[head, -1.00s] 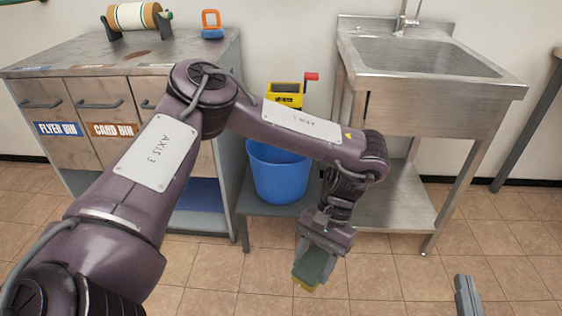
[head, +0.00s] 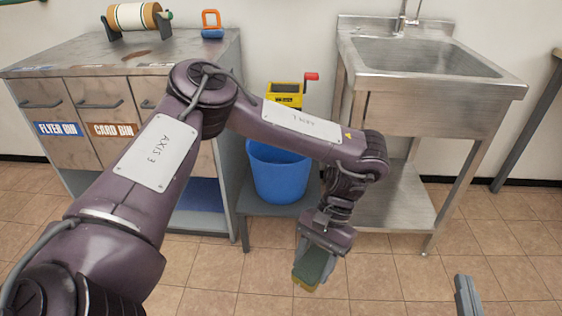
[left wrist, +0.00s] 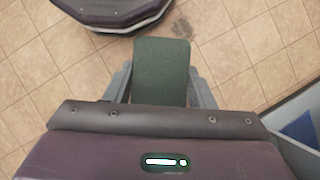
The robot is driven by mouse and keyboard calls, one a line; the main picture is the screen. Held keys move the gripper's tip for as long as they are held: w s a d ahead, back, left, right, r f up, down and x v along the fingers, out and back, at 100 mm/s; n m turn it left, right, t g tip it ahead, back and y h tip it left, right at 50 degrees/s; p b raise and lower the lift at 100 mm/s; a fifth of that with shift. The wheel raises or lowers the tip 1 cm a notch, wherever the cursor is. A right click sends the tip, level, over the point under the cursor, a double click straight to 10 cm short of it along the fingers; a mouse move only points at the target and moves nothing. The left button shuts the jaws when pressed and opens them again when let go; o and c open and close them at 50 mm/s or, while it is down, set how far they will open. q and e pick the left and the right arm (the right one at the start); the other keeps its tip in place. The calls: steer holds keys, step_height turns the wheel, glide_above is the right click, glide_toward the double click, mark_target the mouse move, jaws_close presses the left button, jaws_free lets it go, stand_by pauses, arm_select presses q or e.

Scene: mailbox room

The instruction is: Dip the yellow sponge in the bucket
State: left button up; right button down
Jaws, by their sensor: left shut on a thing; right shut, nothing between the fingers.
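My left gripper (head: 317,257) is shut on the yellow sponge (head: 307,270), which shows a dark green top face and a yellow lower edge. In the left wrist view the green face of the sponge (left wrist: 162,65) sits between both grey fingers. The blue bucket (head: 279,180) stands on a low grey shelf, behind and to the left of the sponge. The sponge hangs in the air, apart from the bucket. My left forearm crosses in front of the bucket's upper right part, and its inside is mostly hidden. My right gripper (head: 467,296) shows only in part at the lower right edge, shut and empty.
A yellow box with a red handle (head: 285,92) is behind the bucket. A metal sink (head: 430,85) with a lower shelf stands to the right. A cabinet with bins (head: 100,95) stands to the left. The tiled floor (head: 390,275) in front is clear.

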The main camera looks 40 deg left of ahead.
mark_target(307, 271)
arm_select(q)
steer(key=shift+r, duration=0.1)
stand_by(0.4)
step_height(307, 271, up, 4)
steer(key=p, duration=0.6)
stand_by(1.0)
